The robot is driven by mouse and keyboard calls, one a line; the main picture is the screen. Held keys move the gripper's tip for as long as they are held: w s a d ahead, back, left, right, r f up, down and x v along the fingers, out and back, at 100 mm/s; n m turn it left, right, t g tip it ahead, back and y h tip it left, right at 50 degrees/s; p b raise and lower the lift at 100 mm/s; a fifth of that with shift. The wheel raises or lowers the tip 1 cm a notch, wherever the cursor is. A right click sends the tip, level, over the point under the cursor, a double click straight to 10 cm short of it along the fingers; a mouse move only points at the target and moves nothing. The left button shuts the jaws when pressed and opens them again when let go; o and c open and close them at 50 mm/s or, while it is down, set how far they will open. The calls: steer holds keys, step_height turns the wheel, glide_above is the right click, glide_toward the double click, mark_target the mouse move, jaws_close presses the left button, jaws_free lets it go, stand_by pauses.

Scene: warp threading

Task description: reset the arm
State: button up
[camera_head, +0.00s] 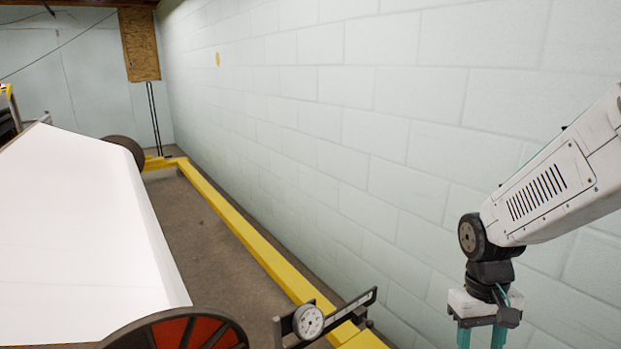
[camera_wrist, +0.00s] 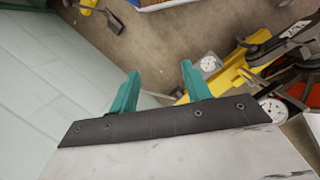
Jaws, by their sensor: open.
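My arm reaches in from the right edge of the head view, in front of the pale block wall. My gripper (camera_head: 482,338) hangs down at the lower right, its teal fingers cut off by the bottom edge of the picture. In the wrist view my gripper (camera_wrist: 160,80) shows two teal fingers standing well apart. The gripper is open and empty.
A yellow floor rail (camera_head: 235,225) runs along the block wall (camera_head: 400,130). A white sheet-covered roll (camera_head: 80,220) fills the left, with a red and black wheel (camera_head: 185,332) and a round gauge (camera_head: 308,321) near it. Bare floor (camera_head: 205,225) lies between roll and rail.

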steer(key=s+a+r+t, duration=0.1)
steer(key=s+r+t, duration=0.1)
steer(key=s+r, duration=0.4)
steer(key=s+a+r+t, duration=0.1)
steer(key=s+a+r, duration=0.1)
steer(key=s+r, duration=0.5)
steer(key=shift+a+r+t+y, duration=0.25)
steer(key=shift+r+t+y, duration=0.15)
steer(key=shift+r, duration=0.8)
stand_by(0.4)
